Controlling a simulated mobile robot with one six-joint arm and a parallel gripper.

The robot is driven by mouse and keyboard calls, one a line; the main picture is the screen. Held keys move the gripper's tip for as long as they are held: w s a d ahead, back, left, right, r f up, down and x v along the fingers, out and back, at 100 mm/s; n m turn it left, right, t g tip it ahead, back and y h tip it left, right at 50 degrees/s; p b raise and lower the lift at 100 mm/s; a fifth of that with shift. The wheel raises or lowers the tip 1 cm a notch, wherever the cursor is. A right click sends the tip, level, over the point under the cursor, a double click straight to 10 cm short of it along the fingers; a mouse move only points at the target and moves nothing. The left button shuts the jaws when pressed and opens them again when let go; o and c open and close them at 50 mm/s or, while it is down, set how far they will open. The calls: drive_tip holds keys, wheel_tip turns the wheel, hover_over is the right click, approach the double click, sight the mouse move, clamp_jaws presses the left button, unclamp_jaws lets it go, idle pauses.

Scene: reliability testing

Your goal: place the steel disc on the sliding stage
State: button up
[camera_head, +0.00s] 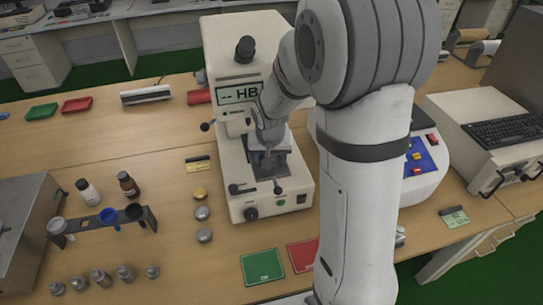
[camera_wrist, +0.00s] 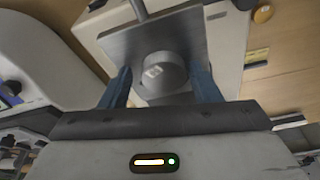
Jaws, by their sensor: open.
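The steel disc (camera_wrist: 160,72) is a short grey cylinder with a small pale label. In the wrist view it sits on the grey plate of the sliding stage (camera_wrist: 118,42). My gripper (camera_wrist: 162,88) is open, with one blue finger on each side of the disc and a visible gap on both sides. In the head view the sliding stage (camera_head: 281,172) is a dark plate at the foot of the white HB tester. My gripper (camera_head: 266,138) is low over it, and the disc cannot be made out there.
The white tester (camera_head: 225,150) rises close behind my gripper. A brass disc (camera_head: 200,193) and two grey discs (camera_head: 203,213) lie on the bench to its left. Green (camera_head: 262,267) and red (camera_head: 303,254) mats lie in front. A white device with a blue panel (camera_head: 420,158) stands at right.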

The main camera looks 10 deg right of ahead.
drive_tip(key=shift+s+a+f, duration=0.15)
drive_tip(key=shift+s+f, duration=0.05)
drive_tip(key=shift+f, duration=0.05)
drive_tip(key=shift+r+p, duration=0.25)
drive_tip(key=shift+p, duration=0.05)
drive_tip(key=shift+w+a+r+b, duration=0.1)
drive_tip(key=shift+a+r+b, duration=0.1)
drive_tip(key=shift+r+b, duration=0.35)
drive_tip(key=s+a+b, duration=0.2)
drive_tip(key=s+b, duration=0.1)
drive_tip(key=s, duration=0.8)
drive_tip(key=s+d+r+n, duration=0.2)
drive_tip(key=s+d+r, duration=0.1)
drive_tip(key=s+r, duration=0.5)
drive_tip(key=shift+s+r+n+y, duration=0.3)
drive_tip(key=shift+s+n+y, duration=0.1)
drive_tip(key=shift+s, duration=0.7)
